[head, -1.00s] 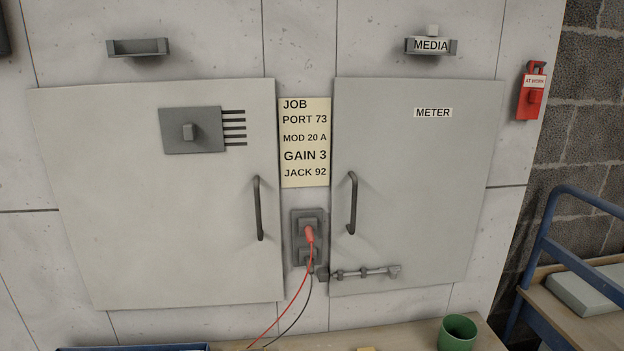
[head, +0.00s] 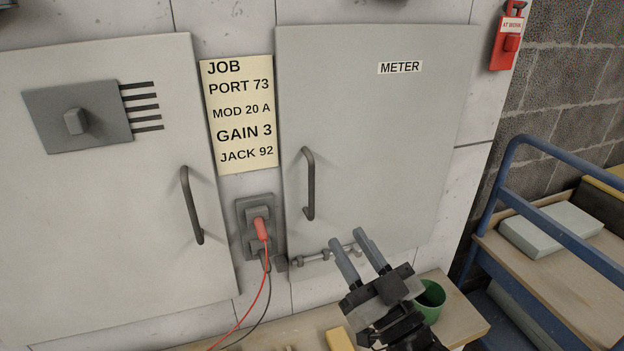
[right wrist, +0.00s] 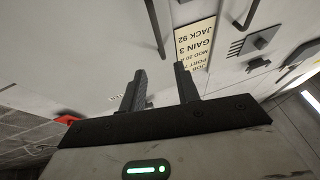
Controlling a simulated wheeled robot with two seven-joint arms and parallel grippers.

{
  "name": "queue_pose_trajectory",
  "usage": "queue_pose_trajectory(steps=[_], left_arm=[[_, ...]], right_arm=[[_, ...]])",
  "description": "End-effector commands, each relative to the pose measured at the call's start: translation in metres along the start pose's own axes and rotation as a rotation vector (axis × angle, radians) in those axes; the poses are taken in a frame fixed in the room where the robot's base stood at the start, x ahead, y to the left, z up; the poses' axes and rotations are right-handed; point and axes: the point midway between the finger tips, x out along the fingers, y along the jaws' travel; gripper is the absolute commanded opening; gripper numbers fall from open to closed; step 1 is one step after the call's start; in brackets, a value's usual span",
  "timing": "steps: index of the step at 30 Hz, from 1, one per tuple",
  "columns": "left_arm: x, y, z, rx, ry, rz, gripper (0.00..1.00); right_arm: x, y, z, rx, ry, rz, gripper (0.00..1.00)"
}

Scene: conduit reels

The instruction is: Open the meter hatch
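The meter hatch (head: 395,140) is a grey door with a METER label (head: 400,67), and it looks shut. Its dark bar handle (head: 309,185) is upright near the left edge. A sliding bolt (head: 322,256) runs along its lower left edge; its right end is partly hidden by my gripper. My right gripper (head: 348,237) is open and empty, with its fingertips in front of the bolt's right end; contact cannot be told. In the right wrist view, which is upside down, the open fingers (right wrist: 160,76) show with the hatch handle (right wrist: 155,28) beyond. My left gripper is out of view.
Left of the hatch are a job card (head: 240,115), a socket with a red plug (head: 261,228) and another door (head: 120,200). A green cup (head: 431,300) and a yellow block (head: 339,339) sit on the bench below. A blue-railed cart (head: 560,240) stands at right.

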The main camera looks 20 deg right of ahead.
Motion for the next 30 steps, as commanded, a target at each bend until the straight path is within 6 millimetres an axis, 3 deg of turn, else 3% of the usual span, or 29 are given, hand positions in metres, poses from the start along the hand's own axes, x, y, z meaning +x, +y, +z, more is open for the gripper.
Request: queue_pose_trajectory(steps=[9,15,21,30], left_arm=[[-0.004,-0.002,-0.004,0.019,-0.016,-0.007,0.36],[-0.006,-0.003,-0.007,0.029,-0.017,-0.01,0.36],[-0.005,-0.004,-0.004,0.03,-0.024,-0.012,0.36],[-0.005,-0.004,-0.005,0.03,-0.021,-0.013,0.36]], right_arm=[[0.072,0.0,-0.003,0.002,0.002,0.0,0.32],[0.109,-0.001,-0.001,0.001,-0.001,-0.001,0.32],[0.13,-0.001,0.0,0.002,-0.002,0.0,0.32],[0.134,-0.001,0.001,0.002,-0.003,-0.001,0.32]])
